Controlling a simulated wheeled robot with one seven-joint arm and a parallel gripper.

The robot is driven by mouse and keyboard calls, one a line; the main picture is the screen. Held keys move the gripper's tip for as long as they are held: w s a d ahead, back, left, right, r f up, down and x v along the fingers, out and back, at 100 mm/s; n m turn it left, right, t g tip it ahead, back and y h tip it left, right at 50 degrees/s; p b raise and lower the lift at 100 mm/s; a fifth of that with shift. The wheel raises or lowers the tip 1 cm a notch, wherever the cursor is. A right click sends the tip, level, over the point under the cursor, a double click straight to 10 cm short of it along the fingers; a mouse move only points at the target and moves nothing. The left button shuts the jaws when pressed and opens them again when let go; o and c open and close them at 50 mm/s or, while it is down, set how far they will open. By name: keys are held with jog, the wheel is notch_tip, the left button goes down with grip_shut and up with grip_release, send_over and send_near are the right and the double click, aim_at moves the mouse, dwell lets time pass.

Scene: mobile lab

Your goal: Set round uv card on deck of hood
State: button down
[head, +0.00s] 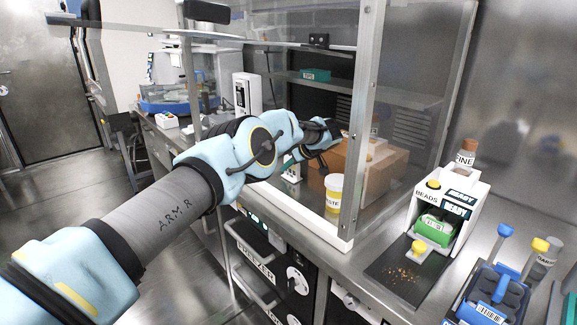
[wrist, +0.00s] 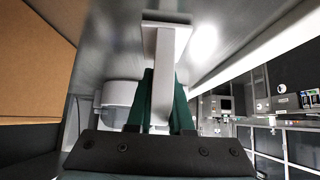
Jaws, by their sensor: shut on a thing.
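My gripper (head: 328,135) reaches through the open front of the glass-sided hood (head: 362,100), beside a brown cardboard box (head: 380,165). In the wrist view, its dark green fingers (wrist: 165,105) are shut on a pale grey T-shaped piece (wrist: 164,30), a narrow bar with a wider end. I see no round face on it, so I cannot tell whether it is the round uv card. The steel deck (head: 295,200) of the hood shows in front of the box. It cannot be told whether the held piece touches the deck.
A yellow-labelled waste jar (head: 333,192) stands on the deck by the hood's front corner post. The hood's white front sill (head: 300,225) borders the deck. A bead dispenser (head: 445,215) and a blue rack (head: 495,290) stand outside at right. Some deck at front left is bare.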

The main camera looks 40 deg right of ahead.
jog(key=shift+f, duration=0.1)
jog(key=c, duration=1.3)
grip_release()
jog(key=shift+f, duration=0.1)
jog(key=o, duration=0.5)
jog(key=shift+r, duration=0.35)
jog(key=b+v, duration=0.2)
jog(key=v, duration=0.9)
jog(key=shift+s+a+r, duration=0.1)
jog(key=shift+s+r, duration=0.1)
jog(key=shift+s, duration=0.15)
jog(key=shift+w, duration=0.1)
